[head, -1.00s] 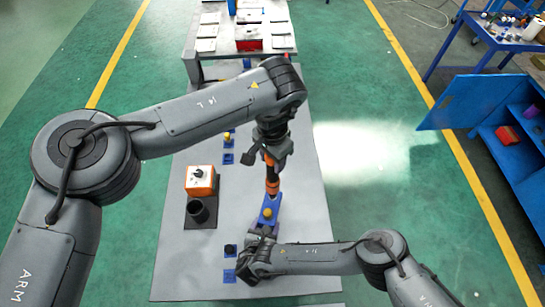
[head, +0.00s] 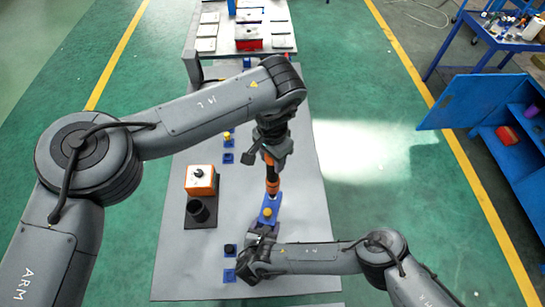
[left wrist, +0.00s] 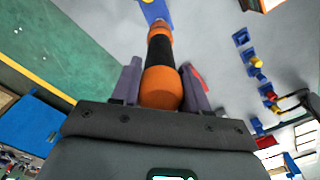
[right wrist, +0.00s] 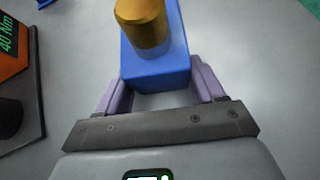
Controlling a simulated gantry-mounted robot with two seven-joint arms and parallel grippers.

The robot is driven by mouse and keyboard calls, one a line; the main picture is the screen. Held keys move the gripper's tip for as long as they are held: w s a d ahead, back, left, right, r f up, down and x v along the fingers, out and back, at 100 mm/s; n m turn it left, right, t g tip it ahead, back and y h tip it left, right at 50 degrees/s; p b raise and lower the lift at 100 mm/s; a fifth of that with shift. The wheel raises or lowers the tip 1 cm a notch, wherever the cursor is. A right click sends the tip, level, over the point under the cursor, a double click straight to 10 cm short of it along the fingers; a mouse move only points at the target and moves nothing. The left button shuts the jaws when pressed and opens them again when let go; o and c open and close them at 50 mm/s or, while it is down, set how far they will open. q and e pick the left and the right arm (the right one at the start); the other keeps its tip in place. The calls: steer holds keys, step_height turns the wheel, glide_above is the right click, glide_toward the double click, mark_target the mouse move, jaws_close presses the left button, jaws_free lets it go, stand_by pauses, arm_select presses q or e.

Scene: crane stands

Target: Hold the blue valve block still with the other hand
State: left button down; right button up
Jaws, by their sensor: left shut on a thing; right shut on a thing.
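The blue valve block (head: 267,218) lies on the grey mat with a yellow round fitting (head: 267,212) on top. My right gripper (head: 261,234) is shut on its near end. In the right wrist view the fingers (right wrist: 160,92) sit on both sides of the blue block (right wrist: 160,70), below the brass-yellow fitting (right wrist: 142,25). My left gripper (head: 270,162) is shut around an orange and black tool (head: 272,187). In the left wrist view the tool (left wrist: 162,85) points at the block's far end (left wrist: 154,10). I cannot tell whether its tip touches the block.
Small blue stands (head: 228,158) line the mat's left part. The mat (head: 307,205) is clear to the right. A table (head: 275,50) stands behind.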

arm_select(q)
steer(key=shift+f, duration=1)
stand_by(3.2)
steer(key=shift+r, duration=0.1)
steer(key=shift+r, duration=2.5)
arm_select(e)
steer(key=o, duration=1.3)
steer(key=shift+o, duration=0.2)
steer(key=shift+s+r, duration=0.1)
